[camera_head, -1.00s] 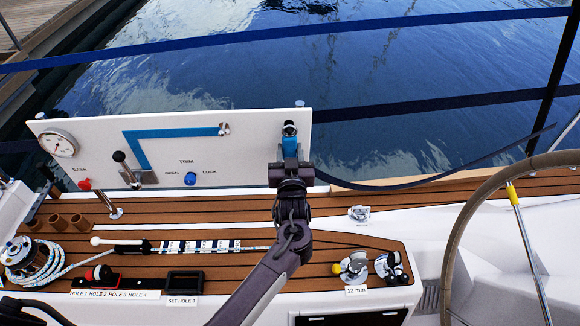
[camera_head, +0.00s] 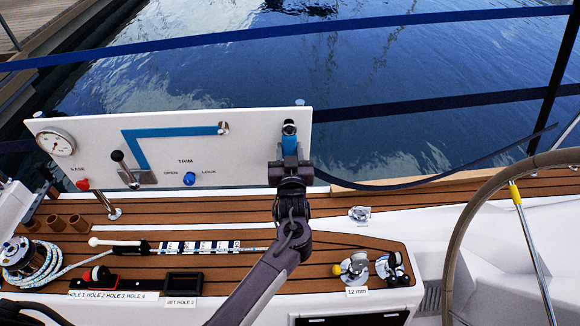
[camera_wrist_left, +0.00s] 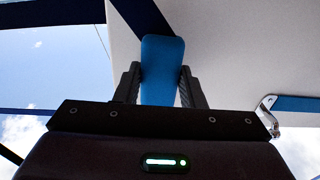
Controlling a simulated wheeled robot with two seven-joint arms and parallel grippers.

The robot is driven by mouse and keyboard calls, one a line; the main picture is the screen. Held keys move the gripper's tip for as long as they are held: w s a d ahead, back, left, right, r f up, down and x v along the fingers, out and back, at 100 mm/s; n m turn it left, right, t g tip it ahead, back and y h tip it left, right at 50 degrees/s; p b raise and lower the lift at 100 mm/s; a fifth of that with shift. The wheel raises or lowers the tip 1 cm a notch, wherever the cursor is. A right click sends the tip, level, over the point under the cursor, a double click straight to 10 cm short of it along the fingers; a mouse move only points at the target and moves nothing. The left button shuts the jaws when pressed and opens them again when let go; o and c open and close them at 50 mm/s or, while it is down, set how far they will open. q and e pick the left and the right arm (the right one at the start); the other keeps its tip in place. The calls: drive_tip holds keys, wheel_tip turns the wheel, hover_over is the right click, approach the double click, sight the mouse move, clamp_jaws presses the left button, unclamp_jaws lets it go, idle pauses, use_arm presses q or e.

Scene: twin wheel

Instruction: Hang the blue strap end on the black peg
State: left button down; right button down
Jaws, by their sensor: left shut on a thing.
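The light blue strap end (camera_head: 289,145) is upright at the right end of the white panel (camera_head: 240,160). My left gripper (camera_head: 290,162) is shut on its lower part. In the left wrist view, the blue strap end (camera_wrist_left: 162,70) stands between the two fingers of my left gripper (camera_wrist_left: 160,88), with a dark navy strap running up and left from it. A black peg-like part (camera_head: 289,127) shows just above the blue end in the head view. I cannot tell whether the strap is around it or only in front of it. My right gripper is not in view.
The panel carries a gauge (camera_head: 56,142), a black-knobbed lever (camera_head: 124,168), a red knob (camera_head: 82,184) and a blue knob (camera_head: 189,179). A steering wheel rim (camera_head: 470,215) stands at the right. Open water lies behind the panel.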

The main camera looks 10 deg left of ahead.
use_arm(q)
drive_tip(key=shift+w+f+b, duration=0.2)
drive_tip(key=shift+f+b, duration=0.05)
drive_tip(key=shift+b, duration=0.05)
idle(1.1)
drive_tip(key=c, duration=0.9)
unclamp_jaws()
drive_tip(key=shift+d, duration=0.1)
drive_tip(key=shift+o, duration=0.2)
